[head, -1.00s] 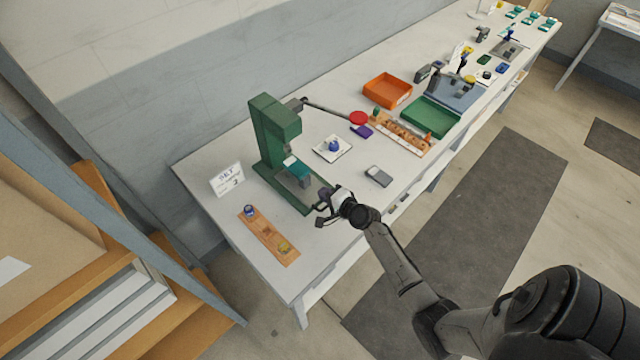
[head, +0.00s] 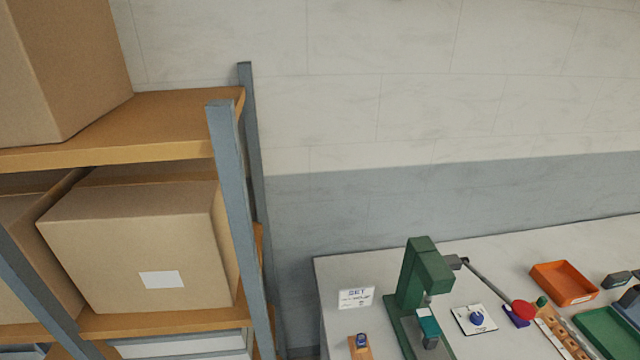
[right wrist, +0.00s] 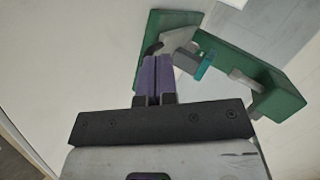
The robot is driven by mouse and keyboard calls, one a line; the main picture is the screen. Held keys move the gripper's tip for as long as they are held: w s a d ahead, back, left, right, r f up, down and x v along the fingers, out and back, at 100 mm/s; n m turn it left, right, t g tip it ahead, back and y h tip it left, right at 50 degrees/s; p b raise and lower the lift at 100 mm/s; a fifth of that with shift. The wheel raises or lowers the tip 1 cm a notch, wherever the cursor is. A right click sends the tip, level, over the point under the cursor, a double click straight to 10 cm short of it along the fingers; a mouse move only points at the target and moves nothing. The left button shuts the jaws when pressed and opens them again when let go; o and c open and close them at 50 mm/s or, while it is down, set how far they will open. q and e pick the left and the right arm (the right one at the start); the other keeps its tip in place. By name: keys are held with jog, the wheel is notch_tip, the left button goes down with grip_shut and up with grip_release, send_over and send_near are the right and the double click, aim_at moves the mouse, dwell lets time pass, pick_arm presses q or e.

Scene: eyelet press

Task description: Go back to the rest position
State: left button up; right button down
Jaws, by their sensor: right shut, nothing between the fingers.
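The green eyelet press (head: 412,285) stands on the table in the lower right of the head view. A teal piece (head: 428,322) sits at its front. Its long lever ends in a red knob (head: 523,310). In the right wrist view my right gripper (right wrist: 158,62) is shut and empty, its purple fingers together. The press (right wrist: 265,85) lies beyond the fingers in that view, with the teal piece (right wrist: 199,68) beside the fingertips. I cannot tell the exact gap. Neither gripper shows in the head view.
A shelf rack (head: 228,170) with cardboard boxes (head: 150,240) stands at the left. On the white table (head: 335,275) are a SET sign (head: 356,298), a blue item on a white pad (head: 464,324), an orange tray (head: 562,285) and a green tray (head: 612,325).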

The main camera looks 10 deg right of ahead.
jog(key=s+a+r+n+g+h, duration=0.3)
jog(key=s+a+r+n+g, duration=0.2)
jog(key=s+a+r+n, duration=0.8)
jog(key=s+a+f+g+p, duration=0.1)
jog(key=s+f, duration=0.1)
jog(key=s, duration=0.4)
jog(key=s+a+f+g, duration=0.2)
jog(key=s, duration=0.4)
notch_tip(320, 180, up, 18)
jog(key=p, duration=1.7)
jog(key=shift+w+f+y, duration=0.25)
jog(key=shift+w+y, duration=0.1)
jog(key=shift+y, duration=0.05)
